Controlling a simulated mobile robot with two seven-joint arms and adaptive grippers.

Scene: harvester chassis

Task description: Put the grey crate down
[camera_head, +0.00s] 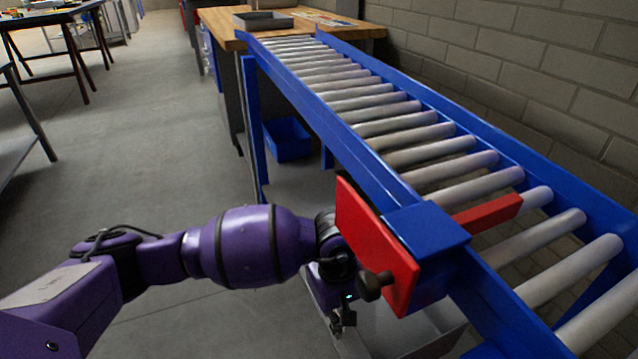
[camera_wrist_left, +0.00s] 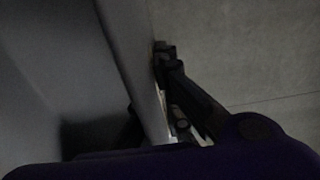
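The grey crate (camera_head: 440,343) shows only partly at the bottom of the head view, below the conveyor's side rail and the red plate. Its wall also fills the left of the left wrist view (camera_wrist_left: 133,50). My left gripper (camera_head: 343,318) is at the crate's left edge. In the dark left wrist view its fingers (camera_wrist_left: 150,85) lie on both sides of the crate wall and look closed on it. The crate's underside and far side are hidden, so I cannot tell what it rests on. My right gripper is not in view.
A blue roller conveyor (camera_head: 400,130) runs from lower right to a wooden table (camera_head: 225,30) with a grey tray (camera_head: 263,21). A red plate (camera_head: 375,245) is close to my left wrist. A blue bin (camera_head: 289,140) stands below.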

